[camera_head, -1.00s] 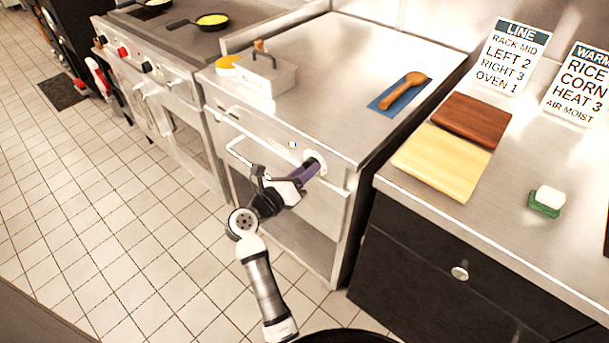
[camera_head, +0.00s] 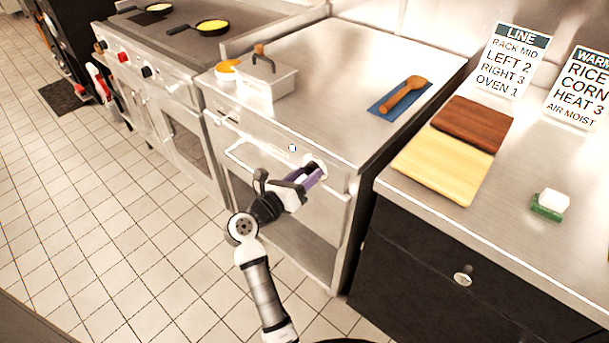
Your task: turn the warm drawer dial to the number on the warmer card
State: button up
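The warm drawer dial (camera_head: 321,161) is a pale round knob on the upper right of the warmer's steel front. My gripper's fingers partly cover it, and I cannot read its setting. My gripper (camera_head: 315,173) has purple fingers that point at the dial from the lower left. The fingers look spread with a gap between them, at or just in front of the dial; I cannot tell if they touch it. The warmer card (camera_head: 579,88) stands at the right edge, partly cut off, and reads RICE, CORN, HEAT 3, AIR MOIST.
The LINE card (camera_head: 513,60) stands beside it. The drawer handle (camera_head: 245,160) is left of my gripper. A steel box (camera_head: 268,83) and a wooden spoon on a blue cloth (camera_head: 386,106) lie on top. Cutting boards (camera_head: 443,163) and a sponge (camera_head: 548,206) lie on the right counter.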

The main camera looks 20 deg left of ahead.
jog(key=shift+o, duration=0.5)
jog(key=b+v, duration=0.2)
jog(key=v, duration=1.1)
jog(key=shift+s+b, duration=0.4)
jog(key=shift+a+r, duration=0.1)
jog(key=shift+r, duration=0.05)
